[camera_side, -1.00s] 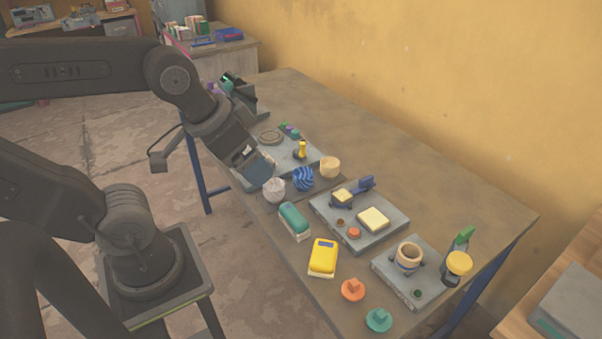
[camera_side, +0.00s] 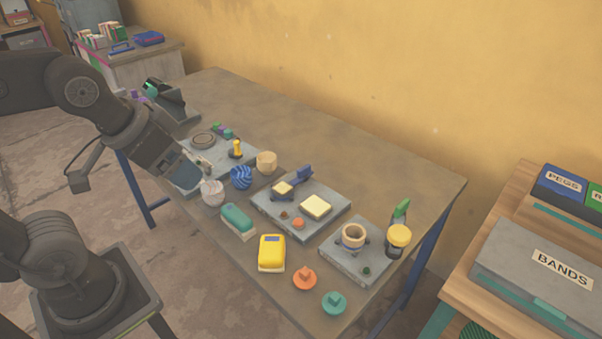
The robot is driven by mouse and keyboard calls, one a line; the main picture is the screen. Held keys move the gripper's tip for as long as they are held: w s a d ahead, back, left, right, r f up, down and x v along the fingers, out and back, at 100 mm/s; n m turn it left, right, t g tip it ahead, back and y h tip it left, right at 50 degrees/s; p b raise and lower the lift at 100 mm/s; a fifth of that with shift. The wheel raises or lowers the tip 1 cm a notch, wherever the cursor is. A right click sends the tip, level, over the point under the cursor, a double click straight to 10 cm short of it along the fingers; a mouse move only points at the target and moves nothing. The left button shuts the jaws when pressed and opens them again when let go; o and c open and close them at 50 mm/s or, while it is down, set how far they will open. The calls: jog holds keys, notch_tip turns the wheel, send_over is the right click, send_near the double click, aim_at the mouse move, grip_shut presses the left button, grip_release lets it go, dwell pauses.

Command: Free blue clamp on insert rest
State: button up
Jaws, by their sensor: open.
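The blue clamp (camera_side: 302,175) stands at the back of the middle grey plate (camera_side: 267,208). It is beside a small pale yellow block (camera_side: 283,188) on a dark support, and I cannot tell whether it presses on the block. A larger pale yellow pad (camera_side: 316,206) lies on the same plate, to the right. My gripper (camera_side: 192,177) is open, pointing down over the left grey plate (camera_side: 242,155), well left of the clamp. Its fingertips are partly hidden and too small to tell apart clearly.
Between my gripper and the middle plate are a white ball (camera_side: 212,193), a blue striped ball (camera_side: 241,177) and a tan cup (camera_side: 266,162). A green block (camera_side: 237,220) and a yellow box (camera_side: 271,252) lie in front. The table's back is clear.

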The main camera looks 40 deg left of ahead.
jog(key=shift+g, duration=0.9)
jog(key=w+r, duration=0.1)
jog(key=w, duration=0.3)
jog(key=w+a+r, duration=0.1)
jog(key=w, duration=0.2)
jog(key=w+r, duration=0.1)
jog(key=w, duration=0.3)
jog(key=shift+w+a+r, duration=0.2)
jog(key=shift+w+r, duration=0.1)
jog(key=shift+r, duration=0.1)
jog(key=c, duration=0.7)
jog(key=g, duration=0.4)
send_over(304, 167)
notch_tip(304, 167, down, 16)
notch_tip(304, 167, down, 14)
jog(key=shift+r, duration=0.15)
jog(key=shift+c, duration=0.3)
grip_shut()
